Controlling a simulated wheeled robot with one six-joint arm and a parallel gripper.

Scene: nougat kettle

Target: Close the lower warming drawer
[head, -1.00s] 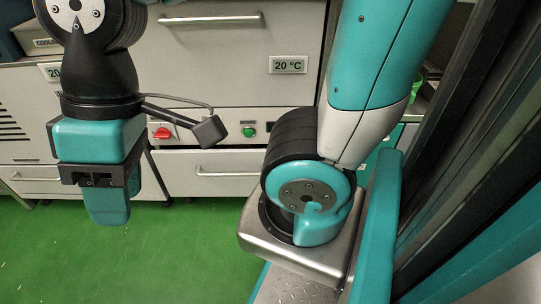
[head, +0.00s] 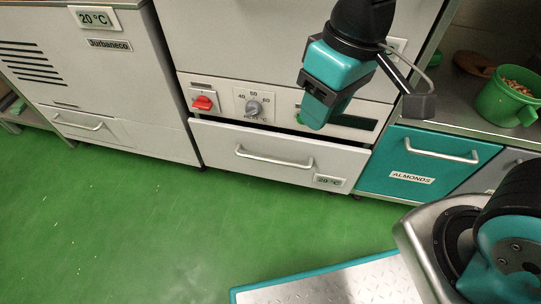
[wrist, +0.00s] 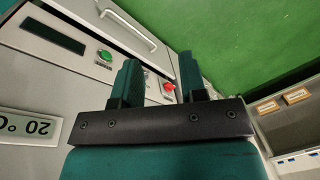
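The lower warming drawer (head: 222,142) has a pale front with a bar handle and a 20 °C label. It sits below the control panel, and a dark gap along its top edge shows it is slightly pulled out. Its handle (wrist: 132,27) also shows at the top of the wrist view. My gripper (head: 320,118) hangs in front of the panel's right part, above the drawer and apart from its handle. In the wrist view my gripper (wrist: 160,80) has its two teal fingers spread with nothing between them.
The control panel has a red switch (head: 202,102), a dial (head: 253,107) and a green button (wrist: 105,55). A teal almonds drawer (head: 428,165) stands to the right, under a counter with a green mug (head: 508,98). Green floor (head: 130,235) lies clear in front.

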